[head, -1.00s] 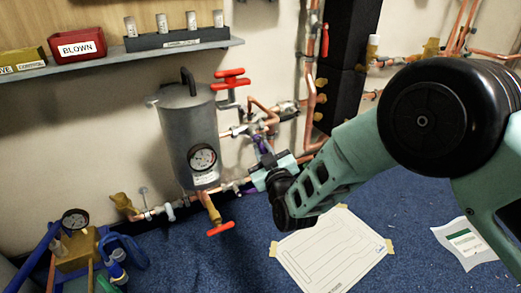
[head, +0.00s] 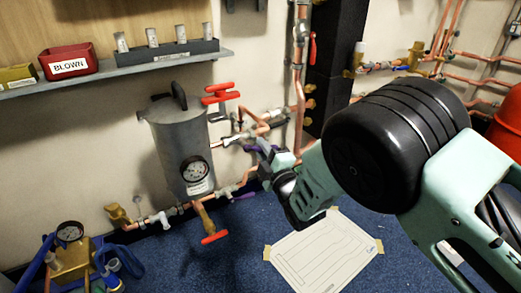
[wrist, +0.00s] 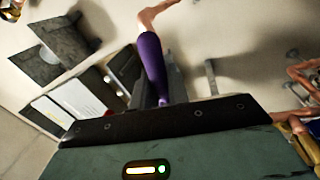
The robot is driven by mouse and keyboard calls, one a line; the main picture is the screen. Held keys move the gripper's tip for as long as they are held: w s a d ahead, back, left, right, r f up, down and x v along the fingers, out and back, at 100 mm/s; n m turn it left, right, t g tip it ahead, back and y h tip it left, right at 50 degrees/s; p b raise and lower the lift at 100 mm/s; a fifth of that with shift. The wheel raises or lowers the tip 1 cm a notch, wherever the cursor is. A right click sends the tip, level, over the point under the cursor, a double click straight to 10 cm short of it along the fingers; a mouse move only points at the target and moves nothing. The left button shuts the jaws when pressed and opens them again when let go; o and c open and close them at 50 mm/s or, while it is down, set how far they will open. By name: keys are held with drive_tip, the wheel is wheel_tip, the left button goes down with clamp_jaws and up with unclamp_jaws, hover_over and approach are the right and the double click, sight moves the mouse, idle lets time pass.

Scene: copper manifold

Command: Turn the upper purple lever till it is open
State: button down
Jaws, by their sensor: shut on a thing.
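The upper purple lever (head: 250,148) is on the copper pipework right of the grey tank; only a small part shows in the head view beside my gripper (head: 264,153). In the wrist view the purple lever (wrist: 152,65) runs down from a copper pipe end into my gripper (wrist: 140,80). My gripper is shut on the lever. The lower purple lever (head: 243,196) is on the lower pipe run, apart from my gripper.
The grey tank (head: 183,150) with a gauge stands left of my gripper, with red handles (head: 221,92) above and a red valve handle (head: 214,237) below. A shelf (head: 115,75) is above. A paper sheet (head: 322,255) lies on the blue floor. Vertical copper pipes (head: 299,75) stand behind.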

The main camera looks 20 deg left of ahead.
drive_tip(key=shift+r+n+g+p, duration=0.15)
drive_tip(key=shift+r+n+p, duration=0.05)
drive_tip(key=shift+n, duration=0.7)
drive_tip(key=shift+r+n+g+p, duration=0.15)
drive_tip(key=shift+r+n, duration=0.05)
drive_tip(key=shift+n, duration=0.7)
drive_tip(key=shift+d+y, duration=0.1)
drive_tip(key=shift+y, duration=0.2)
drive_tip(key=c, duration=1.4)
unclamp_jaws()
drive_tip(key=shift+r, duration=0.1)
drive_tip(key=p+v, duration=0.5)
drive_tip(key=v, duration=1.2)
drive_tip(key=shift+d, duration=0.15)
